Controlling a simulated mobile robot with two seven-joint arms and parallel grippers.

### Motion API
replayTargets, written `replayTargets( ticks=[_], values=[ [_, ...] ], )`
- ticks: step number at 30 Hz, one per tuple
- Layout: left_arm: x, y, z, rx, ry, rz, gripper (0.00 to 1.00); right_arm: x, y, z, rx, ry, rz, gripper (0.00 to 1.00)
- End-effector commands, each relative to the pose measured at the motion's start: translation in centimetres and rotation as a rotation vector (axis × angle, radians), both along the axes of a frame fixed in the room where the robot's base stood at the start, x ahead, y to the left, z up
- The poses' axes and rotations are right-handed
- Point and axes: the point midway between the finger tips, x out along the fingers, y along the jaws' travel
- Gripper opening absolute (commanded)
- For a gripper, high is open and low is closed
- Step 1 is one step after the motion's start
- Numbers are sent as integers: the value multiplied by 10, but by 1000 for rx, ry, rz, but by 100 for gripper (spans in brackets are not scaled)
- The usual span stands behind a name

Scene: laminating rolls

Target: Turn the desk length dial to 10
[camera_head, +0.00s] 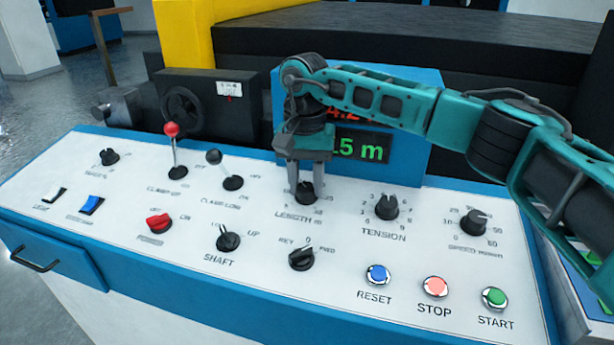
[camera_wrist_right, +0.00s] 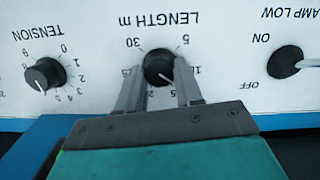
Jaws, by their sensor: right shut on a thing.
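The length dial (camera_head: 306,193) is a black knob on the white sloping desk, above the word LENGTH. In the right wrist view the dial (camera_wrist_right: 158,66) shows upside down, with 30 and 5 readable on its scale; the fingers cover parts of the other numbers. My right gripper (camera_head: 305,184) points down at the dial from above. In the wrist view its two grey fingers (camera_wrist_right: 157,80) stand on either side of the knob, shut on it. The dial's pointer is too unclear to read. A green display (camera_head: 360,147) behind reads about 15 m, its left part hidden by my gripper. My left gripper is out of view.
The tension dial (camera_head: 387,207) and speed dial (camera_head: 473,222) are to the right. The red-knobbed lever (camera_head: 174,150) and black-knobbed clamp lever (camera_head: 224,170) stand to the left. The shaft switch (camera_head: 228,238) and reset button (camera_head: 377,275) are nearer the front.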

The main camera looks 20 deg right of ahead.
Motion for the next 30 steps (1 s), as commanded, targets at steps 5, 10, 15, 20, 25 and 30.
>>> replayTargets(
  ticks=[5, 10, 15, 20, 25, 30],
  values=[
    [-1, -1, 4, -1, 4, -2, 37, 1, 1, 2, -25, 13, 158, 5],
    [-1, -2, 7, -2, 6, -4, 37, 1, 2, 2, -44, 26, 291, 5],
    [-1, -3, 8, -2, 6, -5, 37, 1, 2, 1, -58, 36, 391, 5],
    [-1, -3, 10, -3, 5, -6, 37, 1, 3, 1, -67, 42, 453, 5],
    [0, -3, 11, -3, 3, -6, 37, 1, 3, 1, -72, 44, 488, 5],
    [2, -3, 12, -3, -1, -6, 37, 2, 3, 1, -74, 45, 499, 5]
  ],
)
